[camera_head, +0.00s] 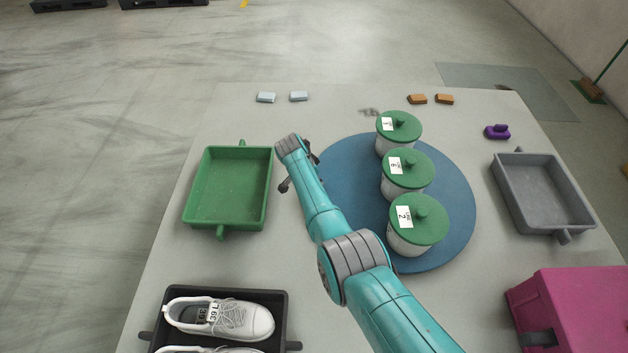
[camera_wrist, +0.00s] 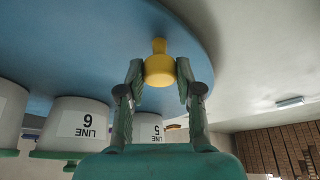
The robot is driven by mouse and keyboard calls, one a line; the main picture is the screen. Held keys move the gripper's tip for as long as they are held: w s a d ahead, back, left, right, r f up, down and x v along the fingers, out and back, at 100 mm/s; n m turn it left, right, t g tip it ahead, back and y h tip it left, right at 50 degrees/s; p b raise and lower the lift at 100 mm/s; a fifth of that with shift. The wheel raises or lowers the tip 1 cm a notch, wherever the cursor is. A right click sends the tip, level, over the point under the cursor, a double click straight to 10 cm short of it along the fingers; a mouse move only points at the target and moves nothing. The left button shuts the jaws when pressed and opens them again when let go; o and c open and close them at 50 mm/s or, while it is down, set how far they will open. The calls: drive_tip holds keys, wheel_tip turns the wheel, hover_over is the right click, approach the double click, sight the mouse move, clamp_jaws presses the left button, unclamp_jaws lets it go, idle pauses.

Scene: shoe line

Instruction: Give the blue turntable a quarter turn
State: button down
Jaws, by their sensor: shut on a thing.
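The blue turntable (camera_head: 352,165) lies on the table and bears three white pots with green lids: a far pot (camera_head: 399,129), a middle pot (camera_head: 405,170) and a near pot (camera_head: 416,220). In the wrist view, the turntable (camera_wrist: 80,45) fills the upper left, and a yellow knob (camera_wrist: 159,70) stands at its rim. My gripper (camera_wrist: 159,66) has a finger on either side of the knob and is shut on it. In the head view, my arm hides the knob and most of the gripper at the turntable's left edge. Pots labelled LINE 6 (camera_wrist: 80,122) and LINE 5 (camera_wrist: 148,127) show beside the gripper.
A green tray (camera_head: 262,190) stands left of the turntable and a grey tray (camera_head: 510,195) right of it. A black tray (camera_head: 281,310) with white shoes is at the near left. A magenta box (camera_head: 575,305) is at the near right. Small blocks lie along the far edge.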

drive_tip(key=shift+s+d+f, duration=0.1)
drive_tip(key=shift+f, duration=0.05)
drive_tip(key=c, duration=0.8)
unclamp_jaws()
drive_tip(key=v, duration=1.2)
